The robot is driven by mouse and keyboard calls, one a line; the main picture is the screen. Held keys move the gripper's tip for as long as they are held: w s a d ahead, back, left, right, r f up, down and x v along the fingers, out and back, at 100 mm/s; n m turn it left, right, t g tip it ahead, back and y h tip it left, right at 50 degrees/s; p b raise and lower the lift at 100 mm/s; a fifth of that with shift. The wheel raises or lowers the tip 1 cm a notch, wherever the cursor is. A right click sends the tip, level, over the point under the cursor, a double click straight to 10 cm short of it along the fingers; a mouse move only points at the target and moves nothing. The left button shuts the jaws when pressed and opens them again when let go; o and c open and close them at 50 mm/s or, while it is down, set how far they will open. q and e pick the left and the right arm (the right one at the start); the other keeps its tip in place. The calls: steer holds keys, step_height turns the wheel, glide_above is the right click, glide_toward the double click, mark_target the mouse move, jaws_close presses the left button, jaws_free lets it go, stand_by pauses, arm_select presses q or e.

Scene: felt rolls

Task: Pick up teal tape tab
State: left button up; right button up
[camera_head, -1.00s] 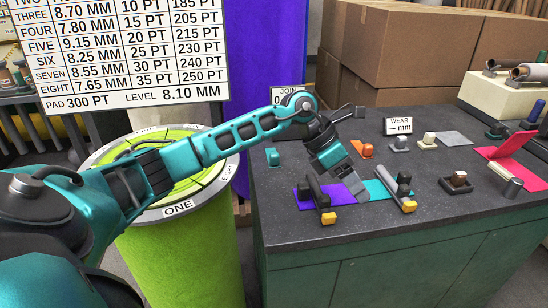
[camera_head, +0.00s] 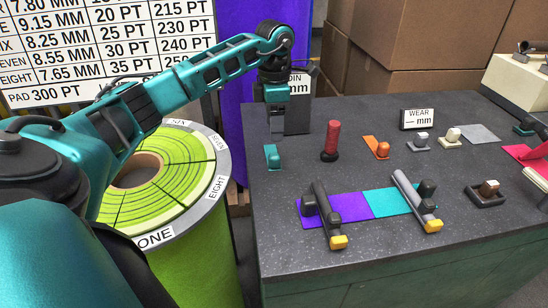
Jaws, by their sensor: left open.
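The teal tape tab (camera_head: 272,158) is a small teal block standing near the left edge of the dark speckled table. My left gripper (camera_head: 277,135) points down just behind and above it in the picture, apart from the tab. Its grey fingers are seen edge-on, open, with nothing visible between them. The tab is in full view. My right gripper does not show.
A red-handled tool (camera_head: 331,141) stands right of the tab, then an orange tab (camera_head: 377,147). A dark sign (camera_head: 299,115) is behind the gripper. Purple felt (camera_head: 350,208) and teal felt (camera_head: 385,202) lie in front under two bars. Table left of them is clear.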

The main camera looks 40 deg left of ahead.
mark_target(274, 154)
arm_select(q)
step_height(274, 154, down, 4)
steer(key=shift+f, duration=0.25)
steer(key=f, duration=0.4)
steer(key=shift+s+d+f, duration=0.15)
steer(key=shift+s+d, duration=0.15)
steer(key=shift+f, duration=0.4)
jaws_close()
